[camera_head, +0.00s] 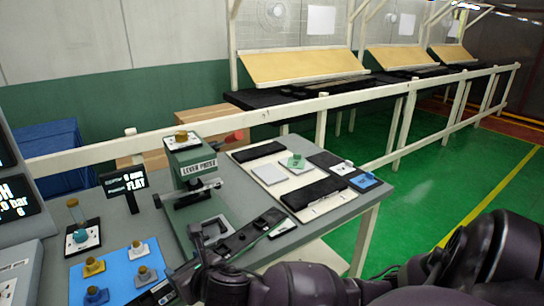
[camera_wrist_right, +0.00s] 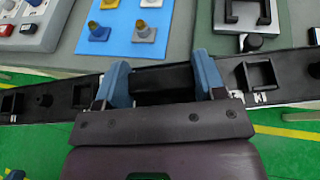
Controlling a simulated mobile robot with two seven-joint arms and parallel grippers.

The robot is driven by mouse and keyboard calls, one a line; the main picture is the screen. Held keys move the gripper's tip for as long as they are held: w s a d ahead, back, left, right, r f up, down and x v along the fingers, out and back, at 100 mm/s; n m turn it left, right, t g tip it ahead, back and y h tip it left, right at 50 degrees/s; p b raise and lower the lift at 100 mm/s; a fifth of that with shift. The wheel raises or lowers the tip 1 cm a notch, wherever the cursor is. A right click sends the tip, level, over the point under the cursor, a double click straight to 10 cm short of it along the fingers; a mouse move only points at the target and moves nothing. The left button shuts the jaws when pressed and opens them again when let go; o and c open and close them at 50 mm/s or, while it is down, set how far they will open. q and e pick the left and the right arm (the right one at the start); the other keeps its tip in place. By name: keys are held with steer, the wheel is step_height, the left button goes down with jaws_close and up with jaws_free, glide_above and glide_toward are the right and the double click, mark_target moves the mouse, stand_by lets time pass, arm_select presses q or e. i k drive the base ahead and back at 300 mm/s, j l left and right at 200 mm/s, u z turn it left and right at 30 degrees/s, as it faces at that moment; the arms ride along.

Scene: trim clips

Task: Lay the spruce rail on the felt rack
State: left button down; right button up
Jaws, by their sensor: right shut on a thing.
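My right gripper (camera_head: 203,268) is shut on a long dark rail (camera_head: 248,236) with square sockets along it. The wrist view shows the blue fingertips (camera_wrist_right: 162,84) on either side of a middle part of the rail (camera_wrist_right: 262,74), which spans that picture. In the head view the rail slants over the front of the bench, before the lever press. What looks like the felt rack is a cream board (camera_head: 296,186) with two black strips, at the bench's right; the held rail is apart from it. My left gripper is not in view.
A green lever press (camera_head: 190,160) stands mid-bench, left of the board. A blue mat (camera_head: 118,262) with several coloured clips lies at left. A "6 mm FLAT" sign (camera_head: 124,181) stands behind it. A fence rail runs behind.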

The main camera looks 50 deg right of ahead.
mark_target(318, 178)
steer(key=l+z, duration=0.2)
steer(key=l, duration=0.55)
steer(key=i+l+z, duration=0.2)
steer(key=l, duration=0.55)
steer(key=i+l, duration=0.1)
steer(key=l, duration=0.25)
steer(key=i+l+z, duration=0.1)
steer(key=l, duration=0.25)
steer(key=i+l, duration=0.1)
steer(key=l, duration=0.2)
